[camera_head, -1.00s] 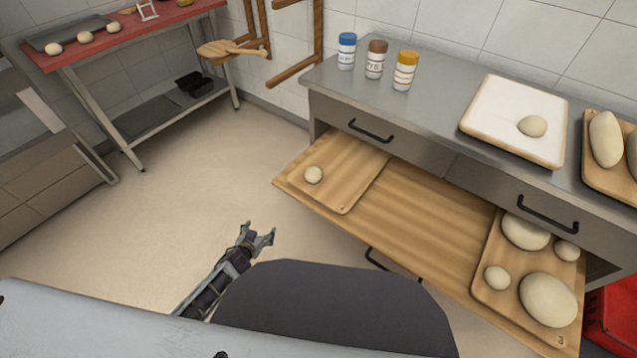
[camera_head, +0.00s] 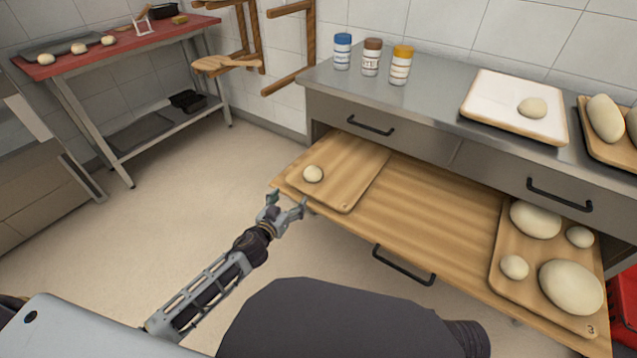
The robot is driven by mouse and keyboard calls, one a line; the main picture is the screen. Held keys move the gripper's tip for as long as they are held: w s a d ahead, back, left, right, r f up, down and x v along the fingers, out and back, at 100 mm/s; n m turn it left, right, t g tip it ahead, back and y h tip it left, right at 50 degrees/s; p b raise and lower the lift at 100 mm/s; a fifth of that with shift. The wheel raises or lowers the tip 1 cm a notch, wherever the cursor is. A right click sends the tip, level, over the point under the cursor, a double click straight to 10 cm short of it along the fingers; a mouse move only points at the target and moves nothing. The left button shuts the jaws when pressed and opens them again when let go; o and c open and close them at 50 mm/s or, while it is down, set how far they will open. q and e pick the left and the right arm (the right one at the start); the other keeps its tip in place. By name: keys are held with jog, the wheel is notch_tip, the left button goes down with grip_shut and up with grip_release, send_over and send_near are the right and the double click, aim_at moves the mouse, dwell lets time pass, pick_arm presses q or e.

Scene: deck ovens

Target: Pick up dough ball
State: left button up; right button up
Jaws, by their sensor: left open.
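A small pale dough ball (camera_head: 313,174) sits on a wooden board (camera_head: 350,190) at the left end of the pulled-out wooden shelf (camera_head: 420,215). My left gripper (camera_head: 286,206) is open and empty, just in front of the shelf's left front edge, short of the dough ball. Other dough balls, two small (camera_head: 514,267) and two large (camera_head: 571,287), lie on a board at the shelf's right end. One more dough ball (camera_head: 532,108) sits on a white-topped tray (camera_head: 490,110) on the counter. My right gripper is not in view.
Three jars (camera_head: 371,57) stand on the steel counter (camera_head: 435,85). A tray with loaves (camera_head: 604,118) is at the counter's right. A red table (camera_head: 120,48) with several dough balls stands at the far left. The floor between is clear.

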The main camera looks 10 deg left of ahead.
pick_arm(q)
jog(key=shift+d+r+h, duration=0.3)
jog(key=shift+d+r, duration=0.4)
jog(key=shift+r, duration=0.1)
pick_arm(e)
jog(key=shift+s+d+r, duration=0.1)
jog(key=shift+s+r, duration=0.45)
pick_arm(q)
jog(key=b, duration=0.1)
send_near(309, 177)
jog(key=w, duration=0.2)
jog(key=shift+w+d+f+b, duration=0.2)
jog(key=shift+w+d+f, duration=0.1)
jog(key=shift+w, duration=0.3)
jog(key=shift+w+d+f+b, duration=0.2)
jog(key=shift+w+f, duration=0.1)
jog(key=shift+w, duration=0.8)
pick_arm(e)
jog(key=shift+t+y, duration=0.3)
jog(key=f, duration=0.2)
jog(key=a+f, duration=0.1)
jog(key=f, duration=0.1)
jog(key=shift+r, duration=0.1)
